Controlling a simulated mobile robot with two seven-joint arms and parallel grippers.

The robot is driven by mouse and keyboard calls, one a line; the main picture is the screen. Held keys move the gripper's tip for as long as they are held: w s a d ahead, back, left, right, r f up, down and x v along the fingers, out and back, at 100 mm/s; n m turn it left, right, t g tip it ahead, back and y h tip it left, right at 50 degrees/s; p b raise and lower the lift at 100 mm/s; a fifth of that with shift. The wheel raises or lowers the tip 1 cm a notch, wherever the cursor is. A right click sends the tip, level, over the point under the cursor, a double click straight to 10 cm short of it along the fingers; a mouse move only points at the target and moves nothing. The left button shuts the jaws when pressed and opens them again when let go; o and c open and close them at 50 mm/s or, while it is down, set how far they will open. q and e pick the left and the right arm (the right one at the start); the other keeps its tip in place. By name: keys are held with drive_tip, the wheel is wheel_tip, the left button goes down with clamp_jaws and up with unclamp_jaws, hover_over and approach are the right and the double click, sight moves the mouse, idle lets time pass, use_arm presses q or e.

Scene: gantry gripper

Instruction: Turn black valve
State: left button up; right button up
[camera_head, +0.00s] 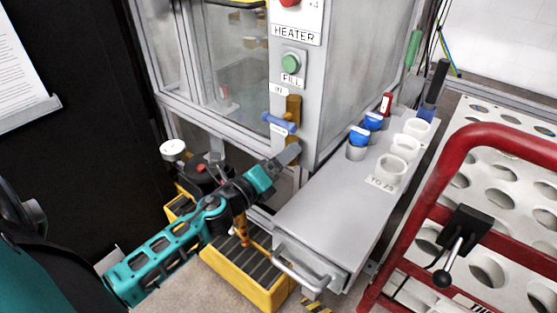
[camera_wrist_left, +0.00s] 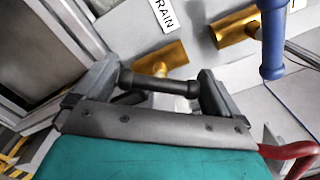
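The black valve's dark bar handle (camera_wrist_left: 160,84) lies between the two fingers of my left gripper (camera_wrist_left: 158,80) in the left wrist view. The fingers are set wide apart, and the handle's two ends appear to meet their inner faces. A brass stem shows behind the handle. In the head view my left gripper (camera_head: 288,156) is at the front of the grey machine post, below the blue valve (camera_head: 280,124); there it hides the black handle. My right gripper is not in view.
The blue valve handle (camera_wrist_left: 272,40) is close on the right in the left wrist view. A grey bench (camera_head: 335,215) with white cups and blue-topped pieces is right of my gripper. A yellow crate (camera_head: 245,270) is below my arm. A red rail (camera_head: 420,220) is at right.

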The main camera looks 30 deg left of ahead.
use_arm(q)
drive_tip(key=s+a+b, duration=0.1)
drive_tip(key=s, duration=1.2)
idle(6.7)
